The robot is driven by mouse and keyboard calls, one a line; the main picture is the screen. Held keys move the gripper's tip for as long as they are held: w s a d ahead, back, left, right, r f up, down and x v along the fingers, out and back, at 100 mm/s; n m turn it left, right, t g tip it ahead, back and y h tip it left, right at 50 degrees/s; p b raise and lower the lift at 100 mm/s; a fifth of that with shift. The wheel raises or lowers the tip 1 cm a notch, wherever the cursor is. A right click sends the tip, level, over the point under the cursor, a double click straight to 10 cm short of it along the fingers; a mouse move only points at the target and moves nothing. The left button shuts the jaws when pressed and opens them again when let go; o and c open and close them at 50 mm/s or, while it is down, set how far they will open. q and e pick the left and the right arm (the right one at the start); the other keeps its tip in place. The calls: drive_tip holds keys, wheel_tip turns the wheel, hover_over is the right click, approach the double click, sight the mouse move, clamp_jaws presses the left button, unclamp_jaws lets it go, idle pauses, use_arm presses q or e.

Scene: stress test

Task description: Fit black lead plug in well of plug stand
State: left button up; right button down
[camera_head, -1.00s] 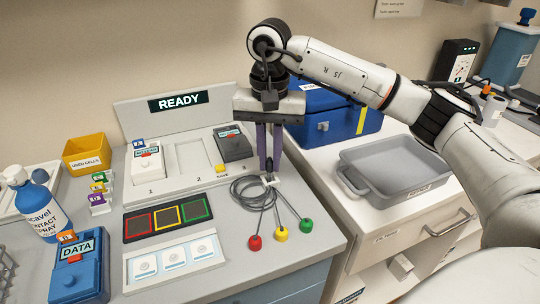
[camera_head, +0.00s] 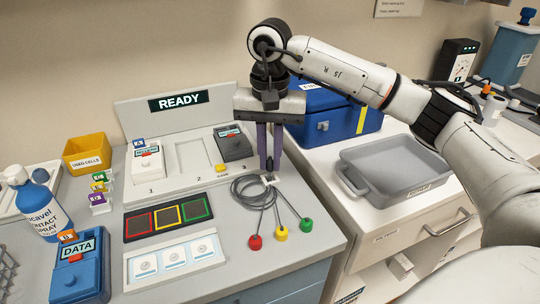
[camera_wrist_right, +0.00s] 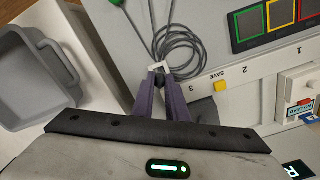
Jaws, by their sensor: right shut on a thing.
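My right gripper (camera_head: 269,168) points down at the back of the grey bench, just right of the numbered dock. In the right wrist view, its purple fingers (camera_wrist_right: 160,88) are shut on a small dark piece, which looks like the black lead plug (camera_wrist_right: 159,79). A small white bracket-like piece (camera_wrist_right: 160,68) sits right at the fingertips and may be the plug stand; its well cannot be made out. Whether the plug is inside it or only against it I cannot tell. Grey cable (camera_head: 252,191) lies coiled beside the fingertips. My left gripper is not in view.
Leads end in red (camera_head: 255,243), yellow (camera_head: 281,234) and green (camera_head: 306,225) plugs in front of the coil. The dock holds a white module (camera_head: 147,163) and a dark module (camera_head: 233,144). A grey tray (camera_head: 394,168) stands right, a blue case (camera_head: 335,112) behind.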

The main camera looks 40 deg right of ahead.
drive_tip(key=shift+f+b, duration=0.35)
drive_tip(key=shift+f, duration=0.25)
idle(0.5)
drive_tip(key=shift+f+b, duration=0.35)
drive_tip(key=shift+f, duration=0.15)
idle(1.0)
drive_tip(key=c, duration=2)
unclamp_jaws()
drive_tip(key=shift+r, duration=0.1)
drive_tip(key=shift+r+p, duration=1.55)
drive_tip(key=shift+r, duration=0.35)
